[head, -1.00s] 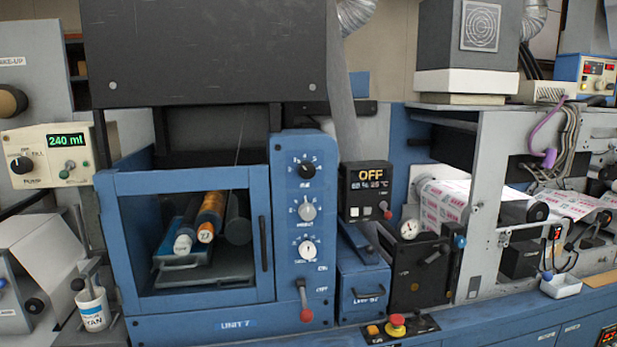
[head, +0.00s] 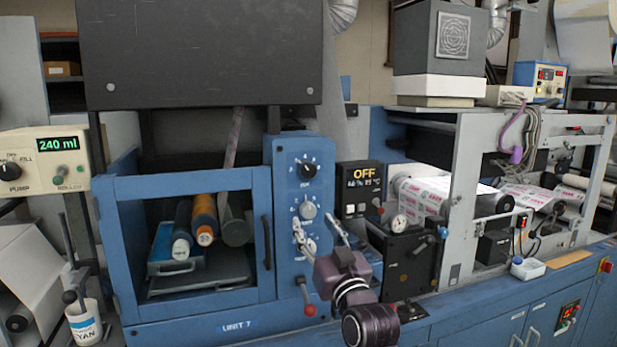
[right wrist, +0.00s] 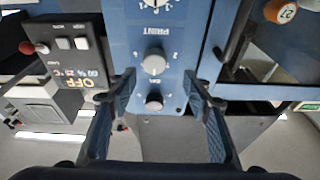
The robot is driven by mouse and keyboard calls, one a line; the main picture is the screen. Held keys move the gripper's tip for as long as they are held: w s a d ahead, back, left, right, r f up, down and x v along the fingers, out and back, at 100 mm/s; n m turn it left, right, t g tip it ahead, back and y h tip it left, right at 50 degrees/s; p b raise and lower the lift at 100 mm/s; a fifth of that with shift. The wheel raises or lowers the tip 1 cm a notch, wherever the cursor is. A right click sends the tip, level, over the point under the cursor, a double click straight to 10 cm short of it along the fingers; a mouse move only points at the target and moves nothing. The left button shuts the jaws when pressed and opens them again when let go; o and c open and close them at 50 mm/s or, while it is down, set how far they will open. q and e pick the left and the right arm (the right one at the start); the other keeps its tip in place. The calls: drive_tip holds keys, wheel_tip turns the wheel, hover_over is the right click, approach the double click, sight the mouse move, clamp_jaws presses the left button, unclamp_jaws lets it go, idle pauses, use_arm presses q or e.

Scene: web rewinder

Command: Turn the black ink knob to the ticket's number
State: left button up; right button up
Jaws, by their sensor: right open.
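The black ink knob (head: 308,170) is the top one of three knobs on the blue panel of unit 7. It also shows in the right wrist view (right wrist: 155,102), where the panel appears upside down. A grey knob (head: 307,210) sits below it, and a third dial (head: 309,246) at the bottom is partly covered by my gripper. My right gripper (head: 318,226) is open and empty, in front of the panel's lower part in the head view. Its fingers show at both sides of the right wrist view (right wrist: 160,82). I cannot make out a ticket. My left gripper is out of view.
A red-tipped lever (head: 308,300) hangs at the panel's lower edge. A display box reading OFF (head: 360,190) stands to the panel's right. A blue-framed window (head: 180,184) with rollers is to its left. A pump box (head: 42,160) reads 240 ml.

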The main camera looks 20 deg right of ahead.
drive_tip(key=t, duration=0.2)
approach(310, 174)
drive_tip(key=w+r, duration=0.1)
drive_tip(key=r, duration=0.1)
drive_tip(key=shift+g, duration=0.3)
drive_tip(key=x, duration=0.2)
drive_tip(key=p+x, duration=0.1)
drive_tip(key=x, duration=0.2)
drive_tip(key=p+x, duration=0.1)
drive_tip(key=x, duration=0.1)
drive_tip(key=shift+w+f, duration=0.3)
drive_tip(key=shift+w, duration=0.2)
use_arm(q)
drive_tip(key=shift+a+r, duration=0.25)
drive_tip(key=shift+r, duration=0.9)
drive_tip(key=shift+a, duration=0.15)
use_arm(e)
drive_tip(key=c, duration=1.1)
